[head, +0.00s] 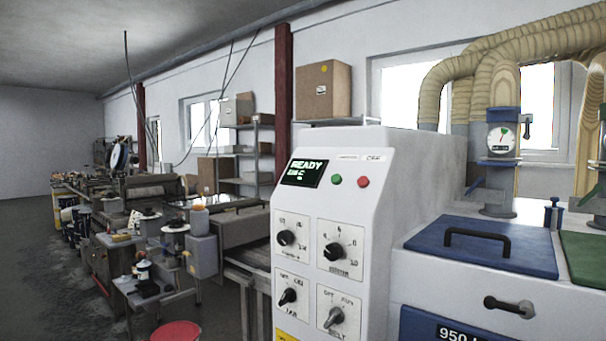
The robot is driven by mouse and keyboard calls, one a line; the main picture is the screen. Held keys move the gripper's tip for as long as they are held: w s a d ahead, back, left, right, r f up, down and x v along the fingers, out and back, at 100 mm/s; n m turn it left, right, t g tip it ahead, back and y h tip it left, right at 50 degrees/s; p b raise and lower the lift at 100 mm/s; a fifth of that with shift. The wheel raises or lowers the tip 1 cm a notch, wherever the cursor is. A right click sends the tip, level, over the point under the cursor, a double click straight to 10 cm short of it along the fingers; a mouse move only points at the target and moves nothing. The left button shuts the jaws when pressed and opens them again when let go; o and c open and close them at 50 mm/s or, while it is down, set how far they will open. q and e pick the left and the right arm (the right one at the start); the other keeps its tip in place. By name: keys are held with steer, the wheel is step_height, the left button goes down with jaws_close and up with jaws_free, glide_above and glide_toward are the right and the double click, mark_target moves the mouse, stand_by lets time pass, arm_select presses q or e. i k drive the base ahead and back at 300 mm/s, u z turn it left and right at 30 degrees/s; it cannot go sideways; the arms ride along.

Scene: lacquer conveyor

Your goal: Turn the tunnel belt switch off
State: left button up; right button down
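A white control cabinet (385,170) stands in the centre of the head view with a sloped front panel. The lower right rotary switch (334,317) has small lettering above it that looks like OFF and RUN, and a label below that seems to read BELT. Its grey handle slants up to the right, toward the right-hand marking. The lower left switch (288,297) is black, with similar two-position lettering. Two dials, upper left (286,238) and upper right (333,252), sit above them. Neither of my grippers is in view.
The panel also has a lit display (304,173) reading READY, a green button (337,180) and a red button (363,182). A blue lid (480,250) with a black handle lies to the right. A red round stool or bucket (176,332) stands at the lower left.

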mark_target(336, 316)
steer(key=u, duration=0.05)
steer(key=k, duration=0.5)
steer(key=u, duration=1.2)
steer(key=i, duration=1.15)
steer(key=z, duration=3.1)
